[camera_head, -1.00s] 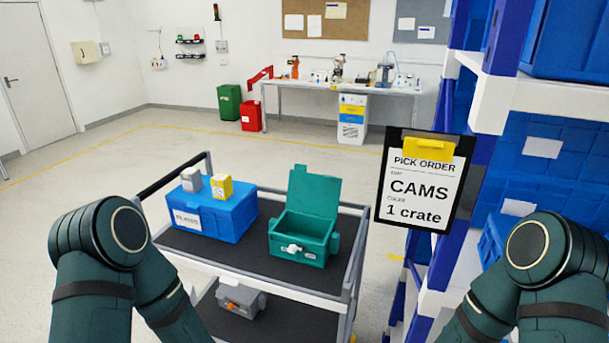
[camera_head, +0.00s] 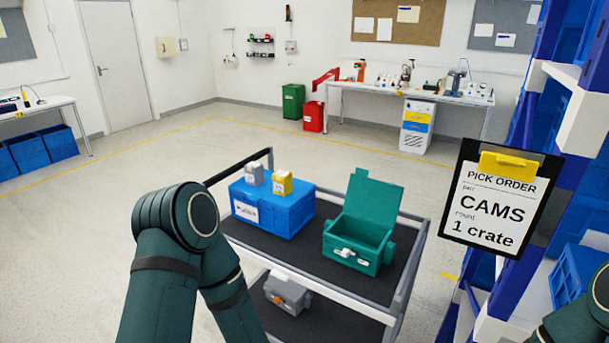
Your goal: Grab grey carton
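A small grey carton (camera_head: 254,173) stands upright on the lid of a blue box (camera_head: 272,210). A small yellow carton (camera_head: 281,183) stands just to its right on the same lid. The blue box sits on the left part of the cart's dark top shelf (camera_head: 312,262). My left arm shows at the lower left, in front of the cart, and my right arm only at the lower right corner. Neither gripper is in the picture, and nothing covers the grey carton.
An open teal box (camera_head: 358,235) stands on the cart's right part. A grey box (camera_head: 286,292) is on the lower shelf. A pick order board (camera_head: 492,203) hangs by the blue rack at right. The floor (camera_head: 110,220) left of the cart is clear.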

